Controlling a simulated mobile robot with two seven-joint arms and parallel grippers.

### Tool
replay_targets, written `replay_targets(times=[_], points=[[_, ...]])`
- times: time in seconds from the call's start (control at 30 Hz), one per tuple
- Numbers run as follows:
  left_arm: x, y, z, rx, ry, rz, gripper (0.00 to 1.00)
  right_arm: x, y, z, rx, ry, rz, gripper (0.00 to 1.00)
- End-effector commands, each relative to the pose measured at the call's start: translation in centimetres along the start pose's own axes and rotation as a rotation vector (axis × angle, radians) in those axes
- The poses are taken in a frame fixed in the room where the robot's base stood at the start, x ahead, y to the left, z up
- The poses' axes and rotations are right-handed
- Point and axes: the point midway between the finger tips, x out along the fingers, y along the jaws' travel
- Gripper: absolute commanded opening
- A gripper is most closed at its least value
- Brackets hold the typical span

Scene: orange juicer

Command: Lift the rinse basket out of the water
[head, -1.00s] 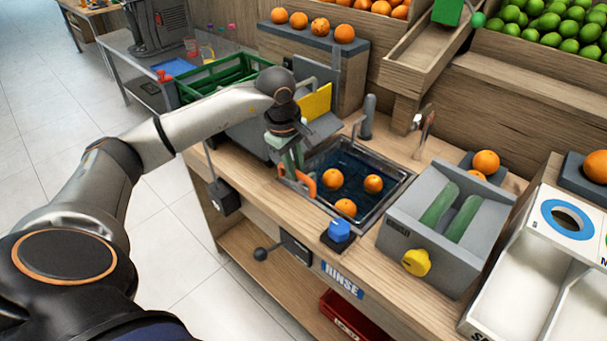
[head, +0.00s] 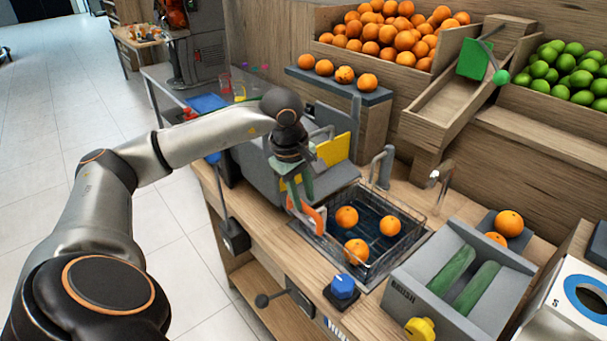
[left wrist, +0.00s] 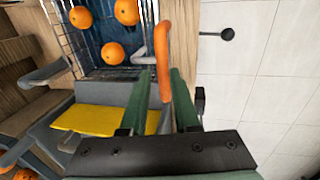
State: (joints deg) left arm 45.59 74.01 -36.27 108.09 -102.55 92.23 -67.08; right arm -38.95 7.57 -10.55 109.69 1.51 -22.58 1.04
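In the left wrist view the handle (left wrist: 163,60) lies between both fingers (left wrist: 160,95), and the basket wires (left wrist: 60,30) show beyond. My right gripper is out of view.
A grey tap (head: 383,165) stands behind the basket. A blue knob (head: 343,287) is in front, and the grey brush unit (head: 455,285) is close on the right. A grey machine with a yellow plate (head: 334,149) is behind my left gripper.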

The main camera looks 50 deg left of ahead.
Motion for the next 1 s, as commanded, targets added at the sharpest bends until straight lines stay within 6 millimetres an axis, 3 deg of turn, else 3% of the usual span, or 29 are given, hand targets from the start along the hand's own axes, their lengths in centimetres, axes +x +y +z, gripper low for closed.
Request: replay_targets(times=[0.2, 0.53, 0.67, 1.0], points=[[0.1, -0.1, 0.1, 0.001, -0.002, -0.007, 0.50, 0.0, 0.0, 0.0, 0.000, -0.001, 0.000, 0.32], [-0.4, -0.2, 0.1, 0.002, -0.004, -0.009, 0.50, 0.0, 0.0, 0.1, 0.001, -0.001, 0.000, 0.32], [-2.3, -0.1, 0.1, 0.002, -0.003, -0.007, 0.50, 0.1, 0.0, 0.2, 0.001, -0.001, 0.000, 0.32], [-9.7, 0.0, 0.1, 0.002, -0.004, -0.005, 0.50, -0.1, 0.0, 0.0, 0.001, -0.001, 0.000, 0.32]])
